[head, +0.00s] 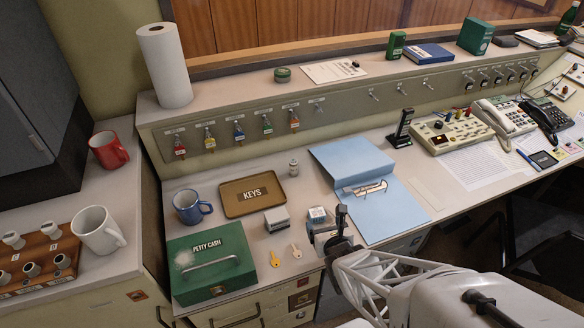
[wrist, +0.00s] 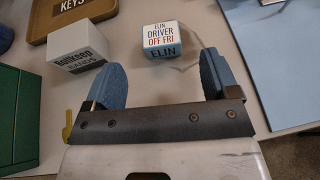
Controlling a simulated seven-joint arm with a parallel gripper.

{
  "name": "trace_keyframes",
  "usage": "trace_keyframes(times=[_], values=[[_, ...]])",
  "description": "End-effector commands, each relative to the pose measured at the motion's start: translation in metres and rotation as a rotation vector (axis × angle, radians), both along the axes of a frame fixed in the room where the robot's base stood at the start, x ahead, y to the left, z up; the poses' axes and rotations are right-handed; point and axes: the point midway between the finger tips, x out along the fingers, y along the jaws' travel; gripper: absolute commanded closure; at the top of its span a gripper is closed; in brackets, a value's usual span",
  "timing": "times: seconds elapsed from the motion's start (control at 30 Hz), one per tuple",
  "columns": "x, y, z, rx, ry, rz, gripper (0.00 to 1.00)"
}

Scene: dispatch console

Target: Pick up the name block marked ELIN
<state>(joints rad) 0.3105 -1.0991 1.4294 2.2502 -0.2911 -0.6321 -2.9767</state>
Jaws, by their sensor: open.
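The name block marked ELIN (wrist: 162,42) is a small white and blue block in the wrist view, with "ELIN DRIVER OFF FRI" on top and ELIN on its near side. It stands on the desk just beyond my fingertips, roughly centred between them. My gripper (wrist: 163,66) is open, with blue pads and nothing between them. In the head view the block (head: 317,213) shows just beyond my gripper (head: 326,230), which partly covers the area.
A brown KEYS tray (head: 253,212), a blue mug (head: 190,207) and a green petty cash box (head: 211,265) stand to the left. A blue folder (head: 367,200) lies close on the right.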

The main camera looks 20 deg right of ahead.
Motion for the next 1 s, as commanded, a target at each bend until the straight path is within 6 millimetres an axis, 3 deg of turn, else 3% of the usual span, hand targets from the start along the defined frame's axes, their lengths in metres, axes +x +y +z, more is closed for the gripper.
trace_keyframes(times=[0.4,0.77,1.0], values=[[0.023,-0.003,-0.009,0.001,0.000,0.000,0.19],[0.024,-0.003,-0.010,0.001,0.000,0.000,0.19],[0.037,-0.005,-0.017,0.001,0.001,0.001,0.19]])
